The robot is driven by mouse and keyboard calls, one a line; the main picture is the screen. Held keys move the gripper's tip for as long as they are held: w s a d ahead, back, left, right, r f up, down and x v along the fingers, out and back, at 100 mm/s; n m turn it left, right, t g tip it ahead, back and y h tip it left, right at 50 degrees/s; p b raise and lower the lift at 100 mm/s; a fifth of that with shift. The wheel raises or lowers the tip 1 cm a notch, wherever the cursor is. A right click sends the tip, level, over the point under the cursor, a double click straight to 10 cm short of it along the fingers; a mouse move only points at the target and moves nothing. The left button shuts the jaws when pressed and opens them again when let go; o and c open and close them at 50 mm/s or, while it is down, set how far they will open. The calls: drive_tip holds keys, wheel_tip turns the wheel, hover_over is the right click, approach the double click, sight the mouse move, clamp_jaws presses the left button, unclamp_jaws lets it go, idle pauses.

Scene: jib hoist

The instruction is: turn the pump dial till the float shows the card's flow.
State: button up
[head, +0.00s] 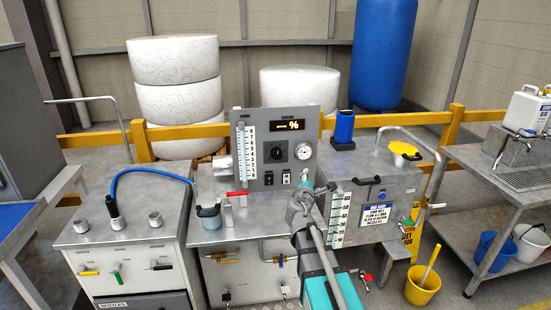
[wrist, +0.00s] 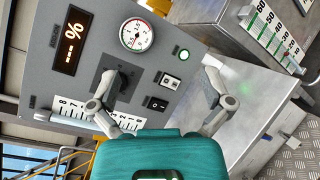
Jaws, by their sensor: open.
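The pump panel (head: 250,178) is a grey upright plate with a black dial (head: 277,151) in its middle. In the wrist view the dial (wrist: 116,82) is partly covered by one finger. A white numbered flow tube (head: 246,150) stands at the panel's left; its scale (wrist: 72,110) is partly hidden in the wrist view, and I cannot make out the float. A blue and white card (head: 376,218) is on the grey tank's front, its small print hard to read. My gripper (head: 311,203) is open and empty in front of the panel; its fingers (wrist: 160,78) are spread, contact with the dial unclear.
A lit display (head: 290,125), a round gauge (head: 304,150) and switches (wrist: 170,82) with a green lamp (wrist: 184,54) surround the dial. A red-handled block (head: 236,197) and a grey-blue jug (head: 208,217) stand on the bench below. The tank (head: 372,180) is close on the right.

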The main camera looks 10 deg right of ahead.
sight(277, 156)
drive_tip(key=w+a+n+t+y, duration=0.2)
drive_tip(key=w+a+n+y, duration=0.4)
drive_tip(key=n, duration=1)
drive_tip(key=shift+a+n+t+y+b, duration=0.3)
drive_tip(key=shift+a+n+y+b, duration=0.1)
drive_tip(key=shift+a+y, duration=0.85)
drive_tip(key=shift+w+a, duration=0.15)
drive_tip(key=shift+w, duration=0.05)
drive_tip(key=w, duration=1.3)
drive_tip(key=shift+w, duration=0.3)
drive_tip(key=c, duration=1.1)
